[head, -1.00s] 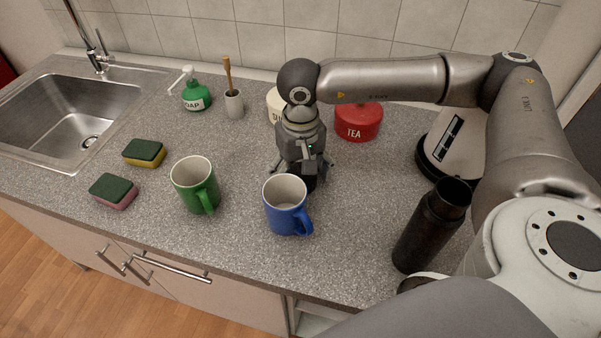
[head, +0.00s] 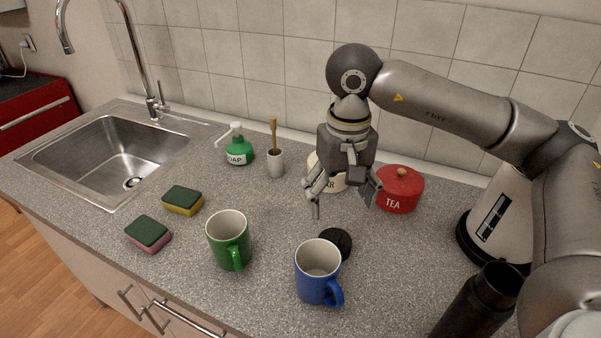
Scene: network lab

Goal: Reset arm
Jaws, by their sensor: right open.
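My right gripper (head: 342,200) is open and empty. It hangs with its fingers down above the counter, in front of the sugar and tea jars. A round black lid (head: 337,241) lies on the counter below it, just behind the blue mug (head: 317,271). The gripper is clear of the lid. My right arm comes in from the right side. My left gripper is not in the head view.
A green mug (head: 229,240), two sponges (head: 183,200) (head: 148,234), a soap bottle (head: 239,150), a brush holder (head: 276,163), a cream jar (head: 328,178) and a red tea jar (head: 400,189) stand around. A black bottle (head: 478,304) is front right. The sink (head: 70,147) is left.

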